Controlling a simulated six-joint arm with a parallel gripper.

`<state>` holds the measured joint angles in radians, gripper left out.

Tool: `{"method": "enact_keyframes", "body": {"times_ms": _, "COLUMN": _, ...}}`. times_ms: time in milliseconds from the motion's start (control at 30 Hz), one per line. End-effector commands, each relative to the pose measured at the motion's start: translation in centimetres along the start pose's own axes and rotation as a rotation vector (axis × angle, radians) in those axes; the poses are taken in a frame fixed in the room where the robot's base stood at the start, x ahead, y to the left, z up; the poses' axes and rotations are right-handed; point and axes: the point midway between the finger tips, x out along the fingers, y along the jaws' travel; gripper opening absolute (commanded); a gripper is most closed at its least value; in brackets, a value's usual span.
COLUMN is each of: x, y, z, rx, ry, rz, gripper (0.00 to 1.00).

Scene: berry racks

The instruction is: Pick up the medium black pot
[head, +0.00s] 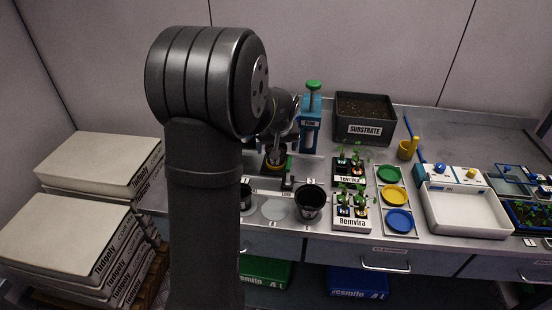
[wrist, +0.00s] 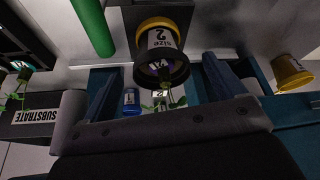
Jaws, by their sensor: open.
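The medium black pot (wrist: 160,68), with a white label reading size 2, sits on a yellow round base at the dark station; in the head view the pot (head: 275,157) is partly hidden by my wrist. My gripper (wrist: 160,80) is open, with one finger on each side of the pot and visible space beside it. I cannot tell whether either finger touches it. Green leaves show at the pot's dark rim in the wrist view; I cannot tell whether they grow in it.
A larger black pot (head: 311,204) stands at place 3, and a smaller one (head: 245,197) is partly behind my arm. The place between them is empty. A blue press (head: 311,125), substrate box (head: 364,129) and seedling trays (head: 350,211) stand close by.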

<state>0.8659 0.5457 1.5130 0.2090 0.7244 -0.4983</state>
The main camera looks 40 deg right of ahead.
Motion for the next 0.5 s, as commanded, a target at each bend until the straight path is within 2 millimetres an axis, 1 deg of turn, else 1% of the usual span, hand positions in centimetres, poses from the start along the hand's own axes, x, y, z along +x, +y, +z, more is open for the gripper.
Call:
{"method": "enact_keyframes", "body": {"times_ms": 100, "x": 0.7, "y": 0.0, "z": -1.0, "rx": -0.001, "ry": -0.002, "rz": -0.001, "gripper": 0.88}}
{"method": "enact_keyframes", "body": {"times_ms": 300, "x": 4.0, "y": 0.0, "z": -0.8, "rx": 0.000, "ry": -0.002, "rz": 0.000, "gripper": 0.88}}
{"method": "enact_keyframes", "body": {"times_ms": 400, "x": 4.9, "y": 0.0, "z": -0.8, "rx": 0.000, "ry": 0.000, "rz": 0.001, "gripper": 0.88}}
{"method": "enact_keyframes", "body": {"times_ms": 500, "x": 5.4, "y": 0.0, "z": -0.8, "rx": 0.000, "ry": 0.001, "rz": 0.002, "gripper": 0.88}}
